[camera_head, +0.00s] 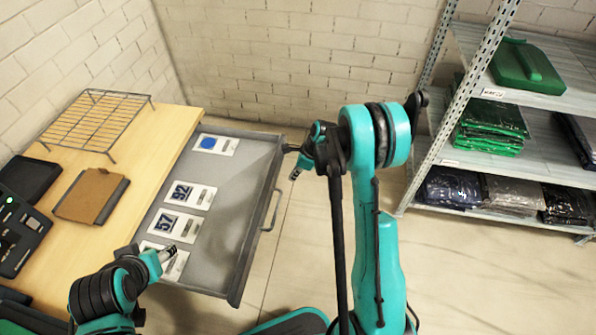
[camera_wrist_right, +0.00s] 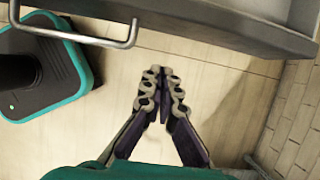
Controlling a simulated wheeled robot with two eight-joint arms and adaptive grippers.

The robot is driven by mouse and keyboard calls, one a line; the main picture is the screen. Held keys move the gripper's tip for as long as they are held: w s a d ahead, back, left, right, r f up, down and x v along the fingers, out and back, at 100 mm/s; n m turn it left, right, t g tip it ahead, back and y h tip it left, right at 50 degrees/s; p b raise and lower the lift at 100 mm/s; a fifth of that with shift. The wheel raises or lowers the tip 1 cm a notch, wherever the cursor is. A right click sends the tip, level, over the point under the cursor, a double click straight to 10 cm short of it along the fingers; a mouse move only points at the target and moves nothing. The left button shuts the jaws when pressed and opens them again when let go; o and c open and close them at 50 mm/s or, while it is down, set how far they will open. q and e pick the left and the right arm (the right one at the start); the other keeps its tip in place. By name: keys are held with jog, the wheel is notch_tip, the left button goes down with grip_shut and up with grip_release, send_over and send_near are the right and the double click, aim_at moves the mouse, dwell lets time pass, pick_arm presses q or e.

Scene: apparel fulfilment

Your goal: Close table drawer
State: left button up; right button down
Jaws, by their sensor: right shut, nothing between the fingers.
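The grey table drawer (camera_head: 232,215) is pulled out from the wooden table (camera_head: 150,150) in the head view. Its bar handle (camera_head: 275,210) is on the right-hand front face. My right gripper (camera_head: 297,163) is beyond the drawer's far front corner, outside the front. In the right wrist view my right gripper (camera_wrist_right: 161,88) is shut and empty; the drawer front (camera_wrist_right: 225,22) and handle (camera_wrist_right: 95,40) are above it, with a visible gap to the fingers. My left gripper (camera_head: 168,252) is over the drawer's near end; its jaw opening is unclear.
Number cards (camera_head: 190,195) and a blue-dot card (camera_head: 210,144) lie in the drawer. A wire rack (camera_head: 95,125) and brown pad (camera_head: 92,195) are on the table. A metal shelf (camera_head: 500,165) with packed garments stands right. Open floor lies between drawer and shelf.

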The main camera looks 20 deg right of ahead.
pick_arm(q)
jog(key=shift+f+b, duration=0.7)
jog(key=shift+f, duration=0.3)
pick_arm(e)
jog(key=shift+w+a+f, duration=0.3)
jog(key=shift+w+a, duration=0.15)
jog(key=shift+a, duration=0.2)
jog(key=shift+w+a+f, duration=0.35)
jog(key=shift+w+a, duration=0.1)
jog(key=shift+a, duration=0.2)
jog(key=shift+w+a+f, duration=0.3)
jog(key=shift+w+a, duration=0.15)
jog(key=shift+a, duration=0.2)
jog(key=shift+a, duration=0.15)
